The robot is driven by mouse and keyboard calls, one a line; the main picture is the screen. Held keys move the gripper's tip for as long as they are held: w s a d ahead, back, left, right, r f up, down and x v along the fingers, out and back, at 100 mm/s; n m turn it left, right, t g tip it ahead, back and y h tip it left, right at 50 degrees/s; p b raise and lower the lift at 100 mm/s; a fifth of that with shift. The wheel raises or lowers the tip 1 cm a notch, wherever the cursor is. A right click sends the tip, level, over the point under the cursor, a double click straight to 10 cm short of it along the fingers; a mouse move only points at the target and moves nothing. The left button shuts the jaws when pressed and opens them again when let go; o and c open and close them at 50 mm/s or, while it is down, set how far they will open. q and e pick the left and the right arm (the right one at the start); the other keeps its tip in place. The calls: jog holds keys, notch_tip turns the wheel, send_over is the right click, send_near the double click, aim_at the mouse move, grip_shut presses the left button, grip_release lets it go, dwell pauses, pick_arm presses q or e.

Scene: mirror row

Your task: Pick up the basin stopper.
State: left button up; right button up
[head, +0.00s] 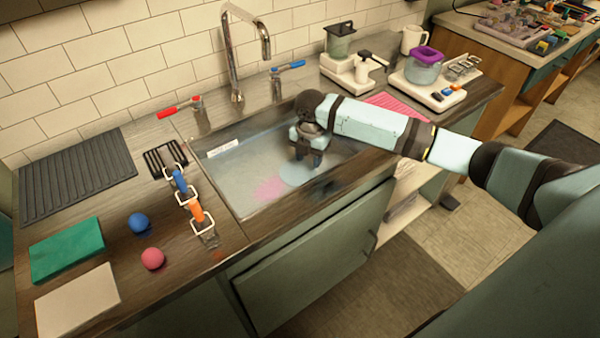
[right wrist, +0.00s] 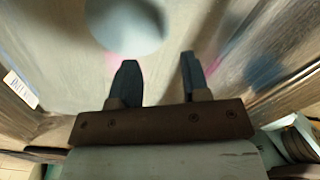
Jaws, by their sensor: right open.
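In the head view the sink basin (head: 236,187) holds a pale blue round thing (head: 298,175) and a pink patch (head: 269,189), both blurred. I cannot tell for sure which of these, if any, is the basin stopper. My right gripper (head: 308,162) points down inside the basin, above or beside the pale blue round thing. In the right wrist view my right gripper (right wrist: 158,58) is open, with nothing between its fingers. The pale blue round thing (right wrist: 125,22) lies beyond the fingertips, and pink shows partly behind the fingers. My left gripper is not in view.
The tap (head: 238,60) stands behind the basin, between a red handle (head: 180,107) and a blue handle (head: 288,66). Small appliances (head: 424,70) stand at right.

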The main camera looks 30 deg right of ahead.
aim_at(312, 172)
jog(key=f, duration=0.6)
jog(key=shift+s+d+f+b, duration=0.25)
jog(key=shift+d+b, duration=0.05)
jog(key=shift+b, duration=0.1)
grip_shut()
